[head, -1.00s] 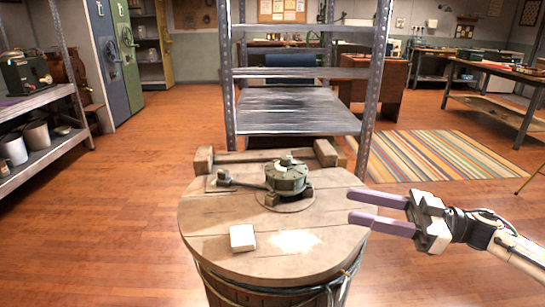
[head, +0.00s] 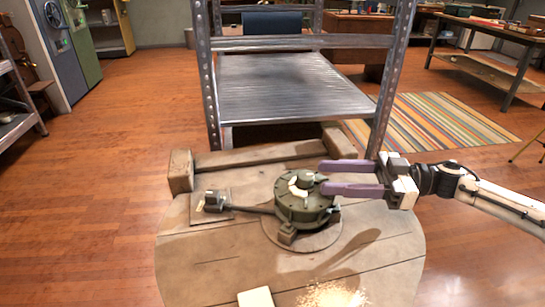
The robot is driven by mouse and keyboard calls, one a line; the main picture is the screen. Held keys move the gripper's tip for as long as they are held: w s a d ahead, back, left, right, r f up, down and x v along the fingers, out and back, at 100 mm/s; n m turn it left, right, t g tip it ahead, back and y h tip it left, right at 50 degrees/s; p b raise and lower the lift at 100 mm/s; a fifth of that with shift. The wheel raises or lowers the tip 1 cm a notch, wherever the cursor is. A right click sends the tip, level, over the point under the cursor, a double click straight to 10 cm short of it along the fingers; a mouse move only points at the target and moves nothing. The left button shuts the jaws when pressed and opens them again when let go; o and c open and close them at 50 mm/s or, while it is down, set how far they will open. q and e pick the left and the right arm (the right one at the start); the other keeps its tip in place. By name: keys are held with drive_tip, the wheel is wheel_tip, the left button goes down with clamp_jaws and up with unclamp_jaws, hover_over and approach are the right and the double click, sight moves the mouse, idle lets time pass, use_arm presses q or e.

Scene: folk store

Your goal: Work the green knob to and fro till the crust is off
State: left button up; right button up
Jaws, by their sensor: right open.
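The green knob (head: 305,211) is a squat, dark green round piece on the wooden barrel top (head: 215,263). Pale crust (head: 297,188) clings to its upper side, and a bar (head: 247,207) runs from it to the left. My right gripper (head: 322,177) is open and empty. Its two purple fingers point left at the knob's upper right; the lower fingertip overlaps the knob's edge in the picture. I cannot tell whether it touches. My left gripper is out of view.
Pale crumbs (head: 330,295) and a cream block (head: 256,298) lie at the front of the barrel top. A raised wooden beam (head: 262,160) edges its back. A metal shelf rack (head: 290,88) stands close behind. The barrel top's left front is clear.

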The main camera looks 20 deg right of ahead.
sight(285, 186)
drive_tip(key=shift+w+a, duration=0.25)
drive_tip(key=shift+a, duration=0.1)
drive_tip(key=x, duration=0.8)
drive_tip(key=shift+s+a+r, duration=0.1)
drive_tip(key=shift+s+a, duration=0.05)
drive_tip(key=shift+s, duration=0.1)
drive_tip(key=shift+w+a+b, duration=0.3)
drive_tip(key=shift+a, duration=0.2)
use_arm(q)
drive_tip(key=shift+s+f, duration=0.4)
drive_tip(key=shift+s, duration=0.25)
